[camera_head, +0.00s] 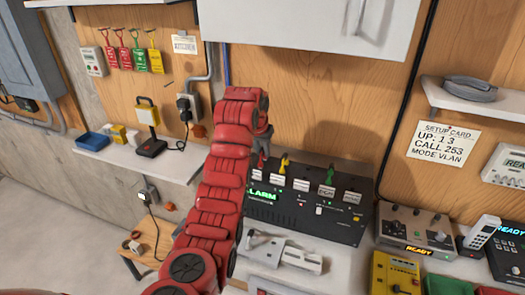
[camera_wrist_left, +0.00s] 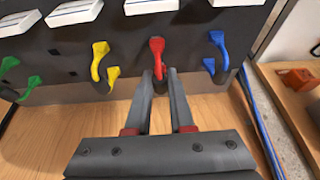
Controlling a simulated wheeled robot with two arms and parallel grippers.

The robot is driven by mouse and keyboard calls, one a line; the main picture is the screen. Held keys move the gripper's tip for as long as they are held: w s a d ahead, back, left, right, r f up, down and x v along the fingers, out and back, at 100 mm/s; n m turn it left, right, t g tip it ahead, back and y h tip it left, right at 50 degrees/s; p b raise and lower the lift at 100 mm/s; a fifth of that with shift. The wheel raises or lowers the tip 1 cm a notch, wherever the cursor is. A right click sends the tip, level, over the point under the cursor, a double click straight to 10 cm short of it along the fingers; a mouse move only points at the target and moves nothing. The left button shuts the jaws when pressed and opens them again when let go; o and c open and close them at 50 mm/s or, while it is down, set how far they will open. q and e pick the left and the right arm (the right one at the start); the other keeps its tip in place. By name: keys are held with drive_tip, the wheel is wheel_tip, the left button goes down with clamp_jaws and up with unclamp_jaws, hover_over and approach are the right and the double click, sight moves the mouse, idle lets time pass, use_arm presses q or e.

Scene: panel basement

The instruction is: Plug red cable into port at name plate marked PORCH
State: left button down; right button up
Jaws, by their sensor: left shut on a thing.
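The red cable (camera_wrist_left: 157,46) shows in the left wrist view as a curved red hook shape against the dark panel. My left gripper (camera_wrist_left: 160,77) is shut on its lower end, with the fingertips on either side. In the head view my left gripper (camera_head: 263,156) is at the back edge of the black panel box (camera_head: 300,213), and my red arm hides the box's left part. The white name plates (camera_head: 301,185) are too small to read, so I cannot tell which is PORCH. My right gripper is not in view.
A blue cable (camera_wrist_left: 217,48) and a yellow cable (camera_wrist_left: 100,62) flank the red one, with green cables (camera_wrist_left: 34,84) farther left. A green ALARM display (camera_head: 263,194) is lit. A grey device (camera_head: 284,253) lies before the box; a control unit (camera_head: 417,230) stands right.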

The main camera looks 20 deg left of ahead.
use_arm(q)
drive_tip(key=shift+f+b, duration=0.2)
drive_tip(key=shift+b, duration=0.3)
idle(0.6)
idle(0.3)
drive_tip(key=c, duration=0.7)
unclamp_jaws()
drive_tip(key=shift+o, duration=0.3)
drive_tip(key=o, duration=0.3)
drive_tip(key=shift+o, duration=0.2)
drive_tip(key=shift+r, duration=0.1)
drive_tip(key=shift+r, duration=3.7)
